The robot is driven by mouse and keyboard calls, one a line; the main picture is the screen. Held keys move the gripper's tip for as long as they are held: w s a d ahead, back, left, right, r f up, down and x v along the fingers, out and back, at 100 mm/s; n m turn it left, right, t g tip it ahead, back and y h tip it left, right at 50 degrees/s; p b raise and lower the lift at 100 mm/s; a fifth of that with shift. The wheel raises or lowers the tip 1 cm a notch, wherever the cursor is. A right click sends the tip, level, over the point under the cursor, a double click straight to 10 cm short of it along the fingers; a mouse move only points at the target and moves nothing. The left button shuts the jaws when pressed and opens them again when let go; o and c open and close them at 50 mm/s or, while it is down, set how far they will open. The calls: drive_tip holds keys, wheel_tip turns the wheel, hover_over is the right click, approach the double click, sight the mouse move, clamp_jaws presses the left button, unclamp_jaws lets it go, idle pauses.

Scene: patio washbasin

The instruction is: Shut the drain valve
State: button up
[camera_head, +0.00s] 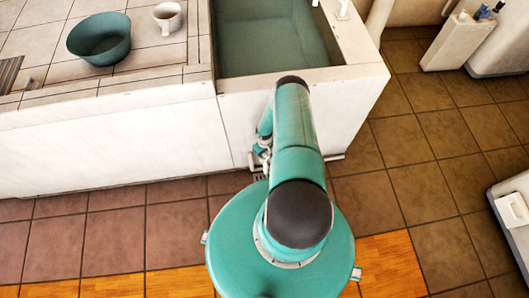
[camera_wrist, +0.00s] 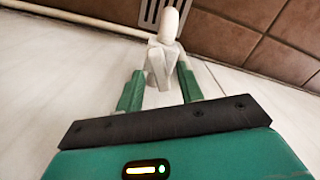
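The drain valve (camera_wrist: 163,52) is a white fitting with a rounded, light-coloured handle, low on the white front wall of the washbasin. In the wrist view it stands just ahead of my gripper (camera_wrist: 160,72). My gripper is open, with one green finger on each side of the valve's white body. I cannot tell whether the fingers touch it. In the head view my arm reaches down to the foot of the basin wall. There my gripper (camera_head: 262,152) is small and partly hidden by my arm, and the valve is hard to make out.
A pale pipe (camera_wrist: 75,17) runs along the wall's foot, near a floor grate (camera_wrist: 151,11). The green basin (camera_head: 270,45) is above. A green bowl (camera_head: 98,45) and white mug (camera_head: 167,18) stand on the left counter. A white box (camera_head: 457,42) stands at right. Tiled floor is clear.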

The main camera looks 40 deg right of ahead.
drive_tip(key=shift+f, duration=0.2)
drive_tip(key=shift+c, duration=0.3)
clamp_jaws()
drive_tip(key=shift+m, duration=2.7)
drive_tip(key=shift+o, duration=0.3)
unclamp_jaws()
